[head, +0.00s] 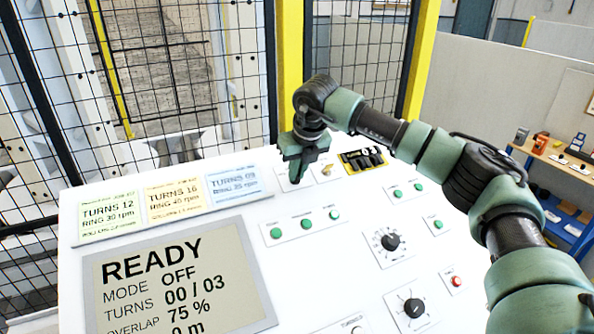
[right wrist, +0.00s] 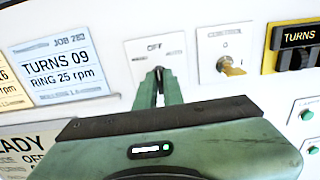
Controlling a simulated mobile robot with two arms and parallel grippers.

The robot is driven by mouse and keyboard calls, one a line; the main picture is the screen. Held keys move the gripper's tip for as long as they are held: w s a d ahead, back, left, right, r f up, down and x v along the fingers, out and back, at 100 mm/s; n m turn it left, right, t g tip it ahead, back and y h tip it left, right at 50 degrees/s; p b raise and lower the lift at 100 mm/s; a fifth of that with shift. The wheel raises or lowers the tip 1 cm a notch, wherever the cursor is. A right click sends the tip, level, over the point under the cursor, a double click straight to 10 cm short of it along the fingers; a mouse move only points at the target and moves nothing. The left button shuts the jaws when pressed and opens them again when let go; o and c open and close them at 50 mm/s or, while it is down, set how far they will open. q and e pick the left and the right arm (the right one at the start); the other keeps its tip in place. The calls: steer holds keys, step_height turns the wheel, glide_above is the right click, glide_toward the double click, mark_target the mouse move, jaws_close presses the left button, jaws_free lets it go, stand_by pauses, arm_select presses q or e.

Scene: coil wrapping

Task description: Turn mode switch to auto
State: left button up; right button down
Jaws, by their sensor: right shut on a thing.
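My right gripper (head: 298,172) reaches in from the right to the top of the white control panel (head: 300,270). In the right wrist view its fingers (right wrist: 158,88) are shut on the dark knob of the mode switch (right wrist: 158,72), under the label "OFF". The fingers hide most of the switch and the lower part of its plate. The display (head: 180,280) reads "READY", "MODE OFF", "TURNS 00 / 03" and "OVERLAP 75 %". My left gripper is not in view.
A yellow key switch (right wrist: 230,68) sits just right of the mode switch. The turns counter (head: 362,160) is beyond it. Three job cards (head: 172,202) stand at left. Green buttons (head: 306,224) and black dials (head: 390,242) lie nearer. Mesh fencing (head: 180,80) stands behind.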

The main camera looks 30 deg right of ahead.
steer(key=shift+f+m+b, duration=0.2)
steer(key=shift+m+b, duration=0.4)
steer(key=shift+b, duration=0.25)
steer(key=m+b, duration=0.2)
steer(key=shift+b, duration=0.3)
steer(key=m+b, duration=0.2)
steer(key=m, duration=0.1)
steer(key=shift+d+r+m+b, duration=0.1)
steer(key=shift+m+b, duration=0.4)
steer(key=shift+m, duration=0.2)
steer(key=shift+d+r+m+b, duration=0.1)
steer(key=shift+m+b, duration=0.4)
steer(key=shift+m, duration=0.2)
steer(key=c, duration=1.5)
jaws_free()
